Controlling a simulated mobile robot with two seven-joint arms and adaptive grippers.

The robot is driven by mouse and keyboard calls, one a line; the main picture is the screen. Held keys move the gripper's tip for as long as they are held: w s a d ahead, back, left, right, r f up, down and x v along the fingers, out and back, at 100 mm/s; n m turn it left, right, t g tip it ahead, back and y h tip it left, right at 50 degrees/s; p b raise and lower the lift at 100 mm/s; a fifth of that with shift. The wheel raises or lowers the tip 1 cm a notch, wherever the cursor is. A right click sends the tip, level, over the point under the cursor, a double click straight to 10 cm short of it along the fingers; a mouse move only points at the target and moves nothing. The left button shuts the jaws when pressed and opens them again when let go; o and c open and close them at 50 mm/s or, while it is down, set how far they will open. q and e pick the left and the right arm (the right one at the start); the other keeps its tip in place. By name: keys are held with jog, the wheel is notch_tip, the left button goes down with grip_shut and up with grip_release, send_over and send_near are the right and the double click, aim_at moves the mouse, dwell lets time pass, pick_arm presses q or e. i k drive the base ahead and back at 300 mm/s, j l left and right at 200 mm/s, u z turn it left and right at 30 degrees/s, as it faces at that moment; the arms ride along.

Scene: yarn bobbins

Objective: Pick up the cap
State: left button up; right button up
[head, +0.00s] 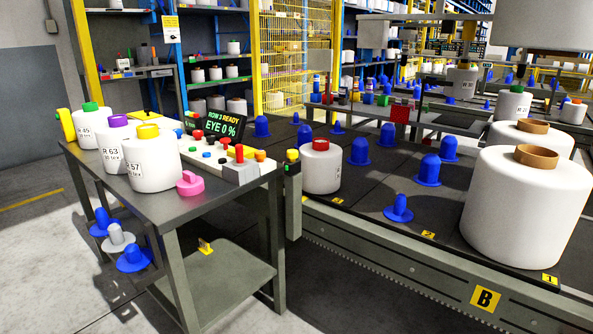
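A pink piece (190,183) with a rounded top and a wider base rests near the edge of the dark grey cart top (205,198), beside a white yarn bobbin marked 57 (154,165). It may be the cap, but I cannot tell for sure. That bobbin has a yellow top piece (148,131). Behind it, a bobbin marked R 63 (112,150) has a purple top piece (118,121), and another has a green one (90,107). Neither of my grippers shows in the head view.
A control panel with buttons (240,172) and a screen (213,126) occupy the cart's back. Blue and grey pegs (132,258) stick out low at its left. Right, a rack (400,255) carries blue pegs (428,172) and large bobbins (525,215). Floor at left is clear.

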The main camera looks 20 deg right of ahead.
aim_at(190, 184)
jog(key=i+j+z, duration=0.2)
jog(key=i+j, duration=0.75)
